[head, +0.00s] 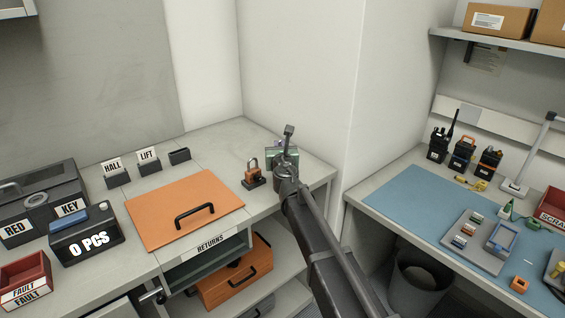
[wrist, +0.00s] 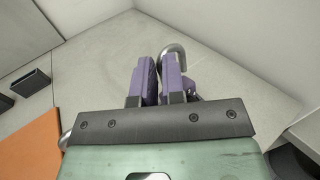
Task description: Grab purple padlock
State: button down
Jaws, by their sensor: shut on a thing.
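In the wrist view my gripper (wrist: 158,66) has its two fingers close together, shut on the purple padlock (wrist: 188,88). The padlock's grey shackle curves up beside the right finger, and part of its purple body shows to the right of that finger. The rest of the body is hidden by the fingers. I cannot tell whether the padlock touches the bench.
An orange padlock (head: 253,172) stands on a dark base just left of my gripper. An orange panel with a black handle (head: 185,210) lies further left. Walls stand close behind and to the right. Bare bench surface (wrist: 245,85) lies right of the fingers.

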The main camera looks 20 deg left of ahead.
jog(key=shift+r, duration=0.1)
notch_tip(320, 180, up, 20)
jog(key=p, duration=2)
jog(key=shift+a, duration=0.1)
